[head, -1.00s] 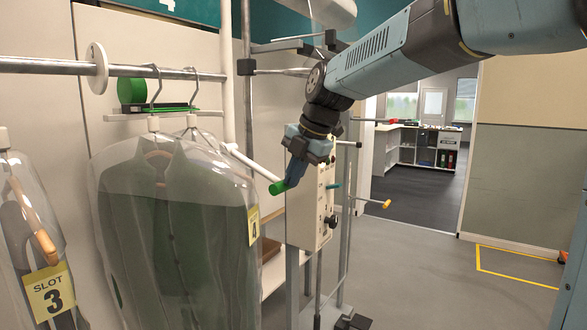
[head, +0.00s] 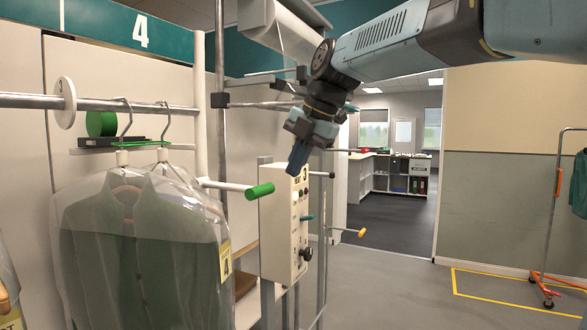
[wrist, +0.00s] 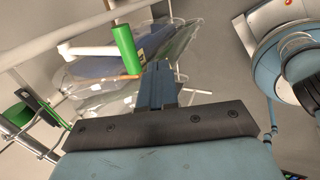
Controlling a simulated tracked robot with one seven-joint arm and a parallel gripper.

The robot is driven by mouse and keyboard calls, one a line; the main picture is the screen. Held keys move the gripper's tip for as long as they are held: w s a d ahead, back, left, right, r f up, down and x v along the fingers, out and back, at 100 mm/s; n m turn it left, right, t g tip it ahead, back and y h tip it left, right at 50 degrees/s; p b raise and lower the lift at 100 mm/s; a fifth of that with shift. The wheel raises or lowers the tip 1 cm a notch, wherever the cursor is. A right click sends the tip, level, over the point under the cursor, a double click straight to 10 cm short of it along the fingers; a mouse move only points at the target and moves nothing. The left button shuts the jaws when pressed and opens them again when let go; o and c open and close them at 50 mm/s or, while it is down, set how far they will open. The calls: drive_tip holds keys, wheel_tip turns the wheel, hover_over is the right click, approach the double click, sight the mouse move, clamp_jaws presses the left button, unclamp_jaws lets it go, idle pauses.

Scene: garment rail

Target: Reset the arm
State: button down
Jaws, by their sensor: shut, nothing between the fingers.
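My gripper (head: 294,170) shows in the head view right of centre, pointing down, with its dark blue fingers shut and empty. It is just above and right of the green-tipped end of a white bar (head: 260,190), and in front of the top of a cream control box (head: 287,225). It looks apart from the green tip; contact with the box cannot be told. In the wrist view my shut fingers (wrist: 158,85) point up the picture, with the green tip (wrist: 127,50) to their left.
Bagged dark green garments (head: 140,250) hang from the metal rail (head: 130,104) at left, near a yellow slot tag (head: 225,261). The grey floor (head: 390,285) right of the box is clear.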

drive_tip(key=s+d+f+m+t+h, duration=0.2)
drive_tip(key=s+d+f+m+h, duration=0.2)
drive_tip(key=s+d+f+m, duration=1.3)
wheel_tip(320, 180, down, 2)
drive_tip(key=s+m, duration=0.2)
drive_tip(key=m, duration=1)
drive_tip(key=shift+d+f+t, duration=0.25)
drive_tip(key=shift+d+t, duration=0.1)
drive_tip(key=shift+t, duration=0.05)
